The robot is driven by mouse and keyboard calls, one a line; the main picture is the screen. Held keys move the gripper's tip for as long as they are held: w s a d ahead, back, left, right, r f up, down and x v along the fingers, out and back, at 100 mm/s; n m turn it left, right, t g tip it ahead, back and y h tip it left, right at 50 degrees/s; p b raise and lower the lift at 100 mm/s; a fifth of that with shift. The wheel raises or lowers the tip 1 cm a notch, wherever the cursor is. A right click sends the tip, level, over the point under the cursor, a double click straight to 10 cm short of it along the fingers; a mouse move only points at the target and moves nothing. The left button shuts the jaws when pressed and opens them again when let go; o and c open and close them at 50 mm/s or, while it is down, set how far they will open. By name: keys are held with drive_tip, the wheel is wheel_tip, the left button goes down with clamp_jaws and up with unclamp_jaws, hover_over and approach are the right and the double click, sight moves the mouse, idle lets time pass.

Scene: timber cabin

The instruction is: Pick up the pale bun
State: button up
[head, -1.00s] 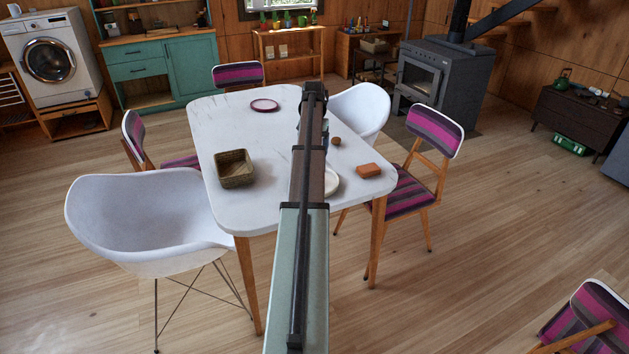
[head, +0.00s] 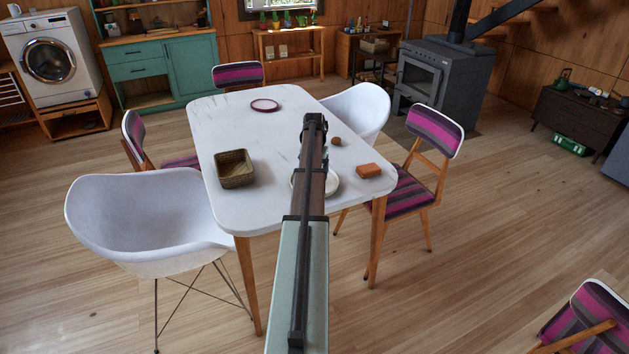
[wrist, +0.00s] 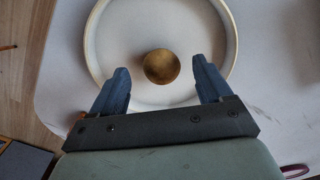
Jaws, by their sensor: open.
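A round, tan-brown bun (wrist: 161,66) sits inside the pale round plate (wrist: 112,30) in the wrist view. It looks more golden than pale. My gripper (wrist: 161,68) is open, its two dark fingers at the left and right of the bun in the picture with a gap on each side. I cannot tell how far above the bun the fingers are. In the head view the plate (head: 333,185) shows only partly behind my arm, and the bun is hidden there.
On the white table (head: 245,205) are a woven basket (head: 235,169), an orange-brown block (head: 369,171), a small brown round thing (head: 337,141) and a dark red ring-like plate (head: 264,105). Chairs surround the table, including a white armchair (head: 140,215) at the near left.

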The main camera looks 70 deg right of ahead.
wheel_tip(320, 180, down, 2)
drive_tip(key=shift+f, duration=0.2)
drive_tip(key=c, duration=1.1)
